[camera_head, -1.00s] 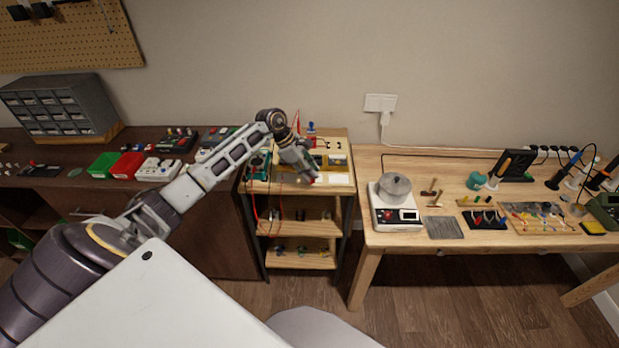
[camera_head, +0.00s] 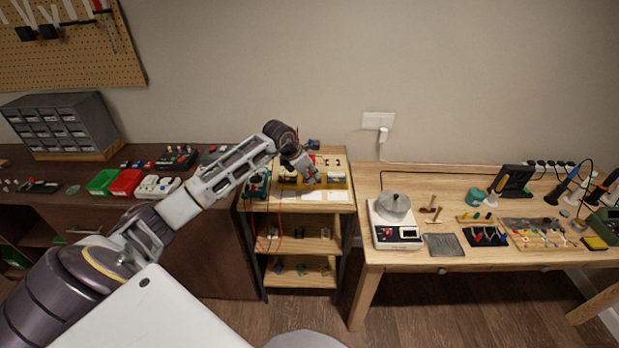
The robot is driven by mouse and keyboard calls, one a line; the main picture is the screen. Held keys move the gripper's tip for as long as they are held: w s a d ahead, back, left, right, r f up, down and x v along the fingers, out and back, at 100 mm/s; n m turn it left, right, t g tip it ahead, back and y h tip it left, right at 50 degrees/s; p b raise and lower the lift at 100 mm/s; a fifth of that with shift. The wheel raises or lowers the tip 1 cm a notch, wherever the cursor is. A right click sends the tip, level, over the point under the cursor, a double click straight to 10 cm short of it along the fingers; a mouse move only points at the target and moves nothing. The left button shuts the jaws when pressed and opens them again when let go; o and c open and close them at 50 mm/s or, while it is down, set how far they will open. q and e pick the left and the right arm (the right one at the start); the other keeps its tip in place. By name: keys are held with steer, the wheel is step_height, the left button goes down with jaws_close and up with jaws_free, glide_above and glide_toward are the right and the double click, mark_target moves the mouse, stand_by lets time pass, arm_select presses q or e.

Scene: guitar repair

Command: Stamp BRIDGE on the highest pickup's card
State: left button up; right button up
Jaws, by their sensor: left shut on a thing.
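My left gripper (camera_head: 312,178) is over the top of the small wooden shelf stand (camera_head: 290,207), its fingers pointing down and to the right. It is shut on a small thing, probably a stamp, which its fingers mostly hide. White cards (camera_head: 325,196) lie near the front edge of the stand top, just in front of and below the fingertips. Behind them is a yellowish strip (camera_head: 336,181) with small dark parts, likely the pickups. Their details and any card marks are too small to read. My right gripper is out of view.
A green meter (camera_head: 257,184) with red and black leads stands at the stand's left. Lower shelves (camera_head: 300,246) hold small parts. The dark bench with red and green bins (camera_head: 125,182) is left. The right table holds a scale (camera_head: 397,232) and tools.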

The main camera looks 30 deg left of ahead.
mark_target(312, 196)
arm_select(q)
steer(key=shift+w+d+r+n+y, duration=0.1)
steer(key=shift+w+r+n+y, duration=0.15)
steer(key=shift+n, duration=0.3)
steer(key=shift+w+r+n+y, duration=0.1)
steer(key=shift+r+n+y, duration=0.1)
steer(key=shift+n+y, duration=0.25)
steer(key=shift+f, duration=0.2)
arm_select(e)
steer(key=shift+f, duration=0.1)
arm_select(q)
steer(key=shift+f+b, duration=0.85)
steer(key=shift+f, duration=0.75)
steer(key=shift+f+b, duration=0.45)
steer(key=shift+f, duration=0.75)
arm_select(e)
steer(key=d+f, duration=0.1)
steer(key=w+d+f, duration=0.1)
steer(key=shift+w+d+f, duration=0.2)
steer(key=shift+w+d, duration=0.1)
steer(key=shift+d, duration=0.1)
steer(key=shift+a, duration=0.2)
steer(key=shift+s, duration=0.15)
